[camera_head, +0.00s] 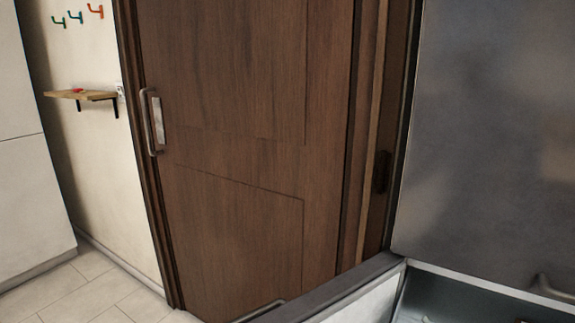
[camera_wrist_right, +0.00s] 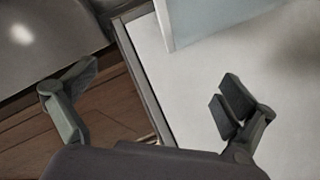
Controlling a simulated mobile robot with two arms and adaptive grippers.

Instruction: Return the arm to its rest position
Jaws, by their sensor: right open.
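My right gripper (camera_wrist_right: 155,95) shows in the right wrist view with its two fingers spread wide apart. Nothing is between the fingers. It hangs over the edge of a pale flat surface (camera_wrist_right: 205,85), with a brown wood-look surface (camera_wrist_right: 95,120) showing at the left. Neither of my arms shows in the head view, and my left gripper is in no view.
In the head view a brown wooden door (camera_head: 235,130) with a metal handle (camera_head: 152,122) fills the middle. A grey metal panel (camera_head: 485,120) stands at the right. A small wall shelf (camera_head: 80,96) and coloured hooks (camera_head: 76,17) are at the left. Tiled floor (camera_head: 85,295) is clear.

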